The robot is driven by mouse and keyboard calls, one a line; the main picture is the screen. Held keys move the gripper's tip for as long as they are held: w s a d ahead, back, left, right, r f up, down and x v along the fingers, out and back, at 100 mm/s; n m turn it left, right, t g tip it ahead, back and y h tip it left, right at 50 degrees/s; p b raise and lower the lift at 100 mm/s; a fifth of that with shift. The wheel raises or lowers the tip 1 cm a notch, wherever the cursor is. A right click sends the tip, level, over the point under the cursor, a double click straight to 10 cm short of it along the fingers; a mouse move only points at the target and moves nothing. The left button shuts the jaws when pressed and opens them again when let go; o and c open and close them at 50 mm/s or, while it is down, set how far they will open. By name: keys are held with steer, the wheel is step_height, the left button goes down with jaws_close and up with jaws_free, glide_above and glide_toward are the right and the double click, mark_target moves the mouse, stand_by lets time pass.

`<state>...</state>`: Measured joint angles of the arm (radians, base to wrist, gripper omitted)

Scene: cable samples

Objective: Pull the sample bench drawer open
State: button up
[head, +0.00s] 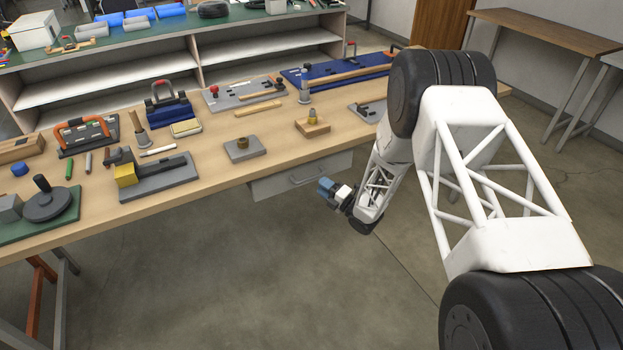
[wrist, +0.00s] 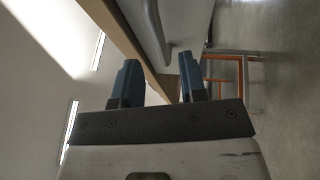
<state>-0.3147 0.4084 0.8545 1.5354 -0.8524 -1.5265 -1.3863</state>
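The grey sample bench drawer (head: 275,186) hangs under the front edge of the wooden bench top (head: 215,178). Its bar handle (head: 309,179) is on the drawer front, which looks flush with the bench or nearly so. My gripper (head: 324,187) is in front of the drawer, close to the right end of the handle. In the wrist view my gripper (wrist: 159,68) has its two blue fingers apart with nothing between them. The handle (wrist: 156,28) lies ahead, in line with the gap between the fingers. The drawer front (wrist: 188,22) shows behind it.
The bench top carries several fixtures, including a grey block with a yellow part (head: 158,177) and a wooden block with a brass knob (head: 312,125). The floor (head: 240,275) before the drawer is clear. An orange bench leg (head: 40,290) stands at left.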

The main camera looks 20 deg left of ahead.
mark_target(311, 178)
steer(key=shift+x, duration=2.95)
steer(key=shift+c, duration=0.2)
jaws_close()
